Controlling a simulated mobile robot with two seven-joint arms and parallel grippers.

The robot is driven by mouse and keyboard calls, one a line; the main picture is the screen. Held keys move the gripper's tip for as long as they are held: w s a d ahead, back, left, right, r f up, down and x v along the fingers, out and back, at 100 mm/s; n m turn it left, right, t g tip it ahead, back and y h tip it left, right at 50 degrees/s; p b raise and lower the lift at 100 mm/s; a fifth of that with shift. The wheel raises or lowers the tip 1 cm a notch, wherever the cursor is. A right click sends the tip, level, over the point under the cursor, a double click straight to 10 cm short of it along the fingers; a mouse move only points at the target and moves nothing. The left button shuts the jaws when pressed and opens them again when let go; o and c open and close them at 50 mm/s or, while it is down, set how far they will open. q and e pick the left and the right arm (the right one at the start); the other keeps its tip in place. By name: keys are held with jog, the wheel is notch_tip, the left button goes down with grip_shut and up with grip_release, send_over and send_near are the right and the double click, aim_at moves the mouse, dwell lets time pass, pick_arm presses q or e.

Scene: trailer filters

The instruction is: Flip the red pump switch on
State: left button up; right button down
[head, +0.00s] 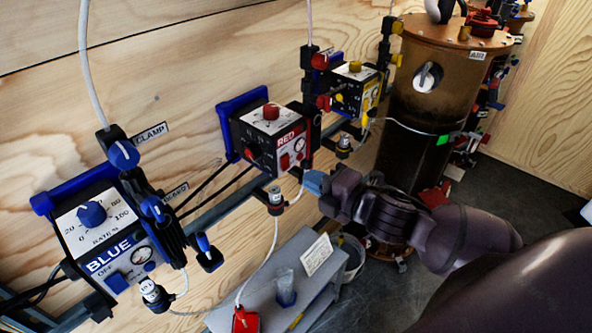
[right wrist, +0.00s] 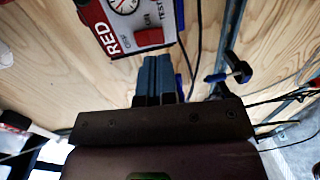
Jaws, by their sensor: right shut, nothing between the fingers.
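The red pump box (head: 268,124) is mounted on the wooden wall, with a red knob on top and a gauge and red switch (head: 285,162) on its front face. In the right wrist view the RED panel (right wrist: 110,22) is at the top, with the red rocker switch (right wrist: 146,36) below the gauge. I cannot tell which way the rocker is tipped. My right gripper (head: 314,181) has its blue fingers together and empty, just below and right of the box's front. In the right wrist view its fingertips (right wrist: 158,62) appear just under the switch; contact is unclear. My left gripper is not visible.
The blue pump box (head: 95,240) is at the lower left, and a yellow one (head: 357,90) is behind the red one. A brown tank (head: 425,90) stands at the back right. A grey bench (head: 265,275) is below. Hoses and a rail run along the wall.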

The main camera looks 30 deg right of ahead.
aim_at(287, 168)
jog(key=shift+x, duration=2.5)
jog(key=shift+a+f, duration=0.1)
jog(key=shift+f, duration=0.1)
jog(key=shift+w+r, duration=0.1)
jog(key=shift+r, duration=0.05)
